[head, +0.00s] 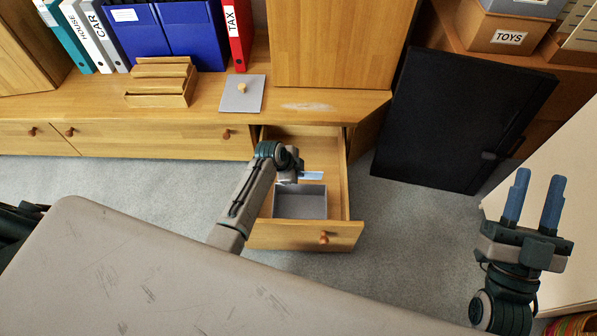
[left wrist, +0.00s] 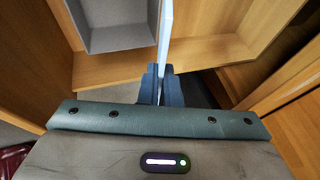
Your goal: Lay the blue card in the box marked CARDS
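The blue card (head: 311,176) is in my left gripper (head: 292,177), above the open drawer. In the left wrist view the pale blue card (left wrist: 165,38) stands edge-on between the closed fingers of my left gripper (left wrist: 160,84). A grey open box (head: 301,204) sits in the front of the drawer, and the card is above and behind it in the head view. The box also shows at the top left of the left wrist view (left wrist: 118,38), beside the card. I see no CARDS label on it. My right gripper (head: 540,178) is open and empty at the right.
The open drawer (head: 337,236) juts from the low wooden cabinet. A grey lid with a knob (head: 243,94) and a wooden tray (head: 160,82) lie on the cabinet top. A black panel (head: 455,118) leans at the right.

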